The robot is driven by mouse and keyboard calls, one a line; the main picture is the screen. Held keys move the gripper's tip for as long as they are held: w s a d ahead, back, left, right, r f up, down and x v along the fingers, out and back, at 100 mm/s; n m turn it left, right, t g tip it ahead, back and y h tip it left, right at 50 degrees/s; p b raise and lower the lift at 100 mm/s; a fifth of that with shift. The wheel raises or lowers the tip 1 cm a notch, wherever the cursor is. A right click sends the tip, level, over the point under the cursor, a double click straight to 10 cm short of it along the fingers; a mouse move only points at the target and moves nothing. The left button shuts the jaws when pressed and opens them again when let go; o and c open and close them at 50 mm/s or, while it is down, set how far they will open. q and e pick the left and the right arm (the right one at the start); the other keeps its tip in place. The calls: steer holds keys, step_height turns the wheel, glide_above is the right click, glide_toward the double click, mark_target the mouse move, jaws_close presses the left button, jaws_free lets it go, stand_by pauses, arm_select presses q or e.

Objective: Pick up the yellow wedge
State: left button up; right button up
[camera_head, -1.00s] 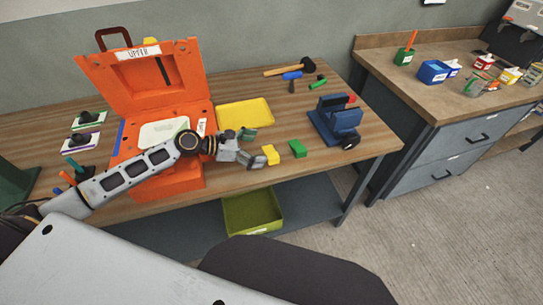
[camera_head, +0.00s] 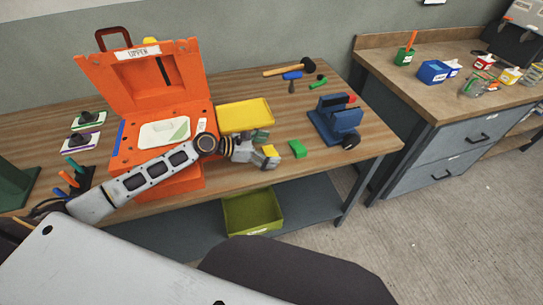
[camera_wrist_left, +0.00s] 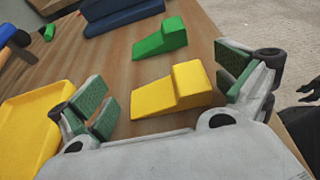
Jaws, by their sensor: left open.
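The yellow wedge (camera_wrist_left: 172,92) lies on the wooden bench, between the spread fingers of my left gripper (camera_wrist_left: 168,88) in the left wrist view. Its raised block end is to the right and its slope runs left. I see clear gaps between it and both green finger pads. In the head view, my left gripper (camera_head: 265,147) is at the wedge (camera_head: 269,149), which is partly hidden by the fingers. The left gripper is open and empty. My right gripper is in neither view.
A green wedge (camera_head: 298,149) lies just right of the yellow one. A yellow tray (camera_head: 245,115) is behind the gripper. A blue vise-like fixture (camera_head: 336,119) stands farther right. An open orange case (camera_head: 124,97) is at left. An olive bin (camera_head: 252,212) sits on the lower shelf.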

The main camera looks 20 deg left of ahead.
arm_select(q)
steer(key=c, duration=0.9)
steer(key=shift+c, duration=0.4)
steer(key=shift+r, duration=0.95)
step_height(320, 180, up, 8)
steer(key=p, duration=0.2)
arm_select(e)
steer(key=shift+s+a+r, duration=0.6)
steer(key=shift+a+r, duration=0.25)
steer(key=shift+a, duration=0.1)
arm_select(q)
steer(key=shift+r, duration=0.1)
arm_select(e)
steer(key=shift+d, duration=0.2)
